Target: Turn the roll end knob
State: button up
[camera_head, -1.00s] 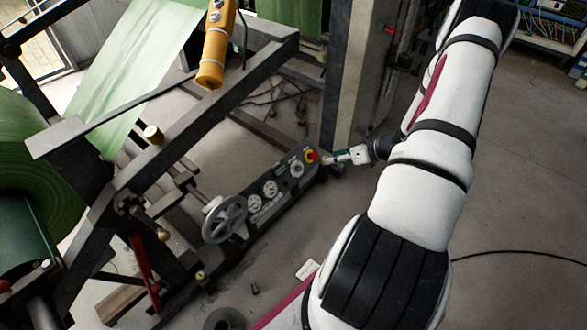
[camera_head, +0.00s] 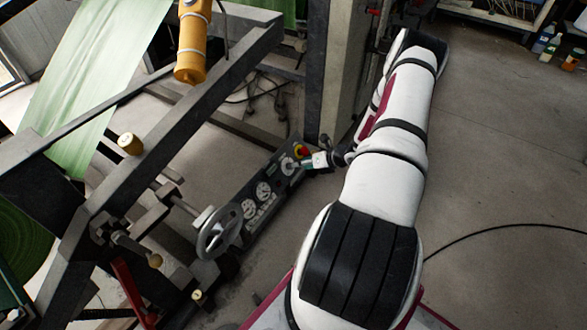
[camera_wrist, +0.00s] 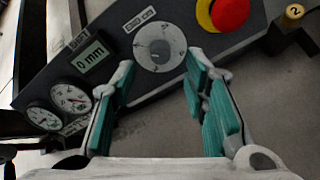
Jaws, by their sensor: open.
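The knob (camera_wrist: 160,47) is a round grey dial with a marked face on the dark control panel, below a small label plate in the wrist view. Its label is too small to read surely. In the head view the knob (camera_head: 288,164) sits near the panel's upper right end, beside the red button. My gripper (camera_wrist: 160,73) is open, with its teal-padded fingers on either side of the knob's lower part in the picture. Nothing is between the fingers. I cannot tell whether the fingertips touch the panel. My gripper (camera_head: 306,163) also shows at the panel in the head view.
A red emergency button (camera_wrist: 230,12) on a yellow base is close to the right finger. A display (camera_wrist: 91,55) and two gauges (camera_wrist: 70,97) lie left. A handwheel (camera_head: 219,232) and a dark frame beam (camera_head: 175,125) stand left of the panel. Open floor lies right.

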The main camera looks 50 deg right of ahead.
aim_at(290, 166)
jog(key=shift+b+x, duration=0.8)
jog(key=shift+x, duration=1.8)
jog(key=shift+r, duration=0.1)
grip_shut()
